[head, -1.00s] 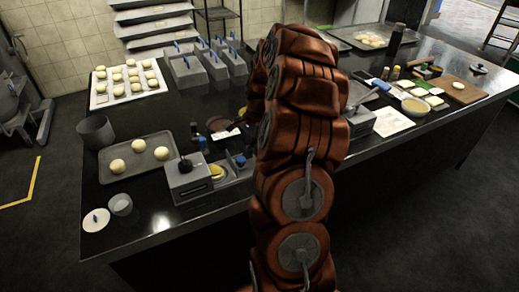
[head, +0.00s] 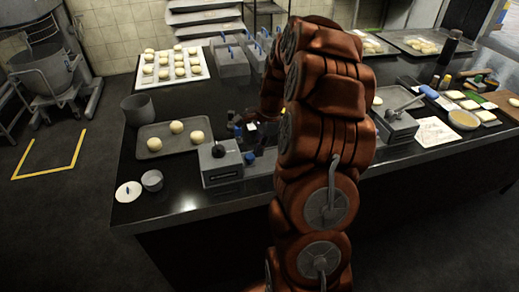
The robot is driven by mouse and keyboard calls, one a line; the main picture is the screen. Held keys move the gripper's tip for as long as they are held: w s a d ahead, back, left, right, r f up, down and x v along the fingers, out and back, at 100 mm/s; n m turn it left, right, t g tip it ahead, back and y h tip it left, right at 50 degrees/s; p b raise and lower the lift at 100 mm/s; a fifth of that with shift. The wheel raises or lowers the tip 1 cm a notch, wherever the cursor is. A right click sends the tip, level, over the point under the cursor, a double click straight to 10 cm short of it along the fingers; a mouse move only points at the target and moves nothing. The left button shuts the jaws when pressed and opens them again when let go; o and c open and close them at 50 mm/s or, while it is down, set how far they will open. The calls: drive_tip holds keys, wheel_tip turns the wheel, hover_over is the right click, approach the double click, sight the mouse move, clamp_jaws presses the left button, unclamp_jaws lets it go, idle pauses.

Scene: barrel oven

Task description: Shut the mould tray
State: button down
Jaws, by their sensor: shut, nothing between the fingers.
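The mould unit is a small grey metal box (head: 222,165) with a black knob on top, near the front edge of the black counter. A blue-and-grey part (head: 251,158) shows close at its right side; I cannot tell how far the tray stands out. My gripper (head: 245,128) is a small dark shape just behind the box's right side, partly hidden by my brown arm. It is shut and empty. I cannot tell whether it touches the tray.
A grey tray with dough balls (head: 158,146) lies to the left. A grey pot (head: 138,109), a small cup (head: 152,180) and a white lid (head: 129,191) stand near it. Grey boxes with blue handles (head: 232,60) stand behind. A grey press (head: 397,126) is on the right.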

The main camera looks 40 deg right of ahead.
sight(267, 157)
drive_tip(key=d, duration=0.2)
drive_tip(key=s+d, duration=0.1)
drive_tip(key=d, duration=0.1)
drive_tip(key=shift+d+r+b, duration=0.1)
drive_tip(key=shift+r+b, duration=0.05)
drive_tip(key=shift+b, duration=0.15)
drive_tip(key=b+v, duration=0.1)
drive_tip(key=v, duration=0.8)
drive_tip(key=shift+r+b, duration=0.3)
drive_tip(key=shift+r, duration=0.05)
